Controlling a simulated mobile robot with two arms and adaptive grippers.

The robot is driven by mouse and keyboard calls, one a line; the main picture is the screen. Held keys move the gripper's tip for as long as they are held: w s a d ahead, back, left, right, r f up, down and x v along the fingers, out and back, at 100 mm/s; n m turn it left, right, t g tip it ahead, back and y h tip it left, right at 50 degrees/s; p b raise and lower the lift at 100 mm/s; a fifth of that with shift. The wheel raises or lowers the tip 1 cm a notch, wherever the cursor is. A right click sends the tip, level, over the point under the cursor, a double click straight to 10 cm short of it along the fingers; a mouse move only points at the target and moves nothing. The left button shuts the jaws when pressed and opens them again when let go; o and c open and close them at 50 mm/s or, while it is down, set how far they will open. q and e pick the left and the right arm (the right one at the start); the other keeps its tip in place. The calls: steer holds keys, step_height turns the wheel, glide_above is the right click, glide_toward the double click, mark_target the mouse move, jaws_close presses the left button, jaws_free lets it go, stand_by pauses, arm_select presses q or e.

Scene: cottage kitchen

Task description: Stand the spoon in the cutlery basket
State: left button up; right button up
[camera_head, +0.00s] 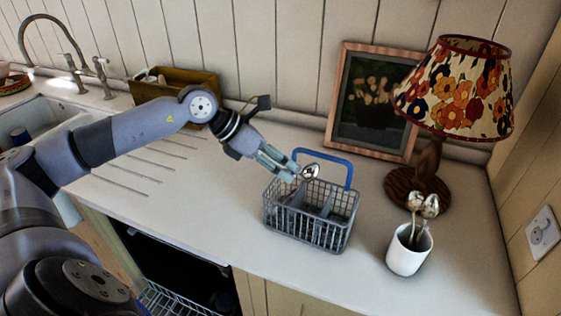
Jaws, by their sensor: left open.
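The grey wire cutlery basket (311,234) with a raised blue handle (351,174) stands on the white counter. A metal spoon (310,171) shows at the basket's back left, bowl up above the rim. Its lower part is hard to make out through the basket, so I cannot tell how far down it reaches. My left gripper (288,172) is open, its fingertips close to the left of the spoon's bowl. I cannot tell whether they touch it. My right gripper is not in view.
A white cup (407,254) with several spoons stands right of the basket. Behind are a framed picture (345,140) and a floral lamp (458,90). A wooden box (150,88) and sink (42,118) are left. The counter's front edge is close to the basket.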

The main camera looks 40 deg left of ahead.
arm_select(q)
steer(key=v, duration=1.2)
stand_by(1.1)
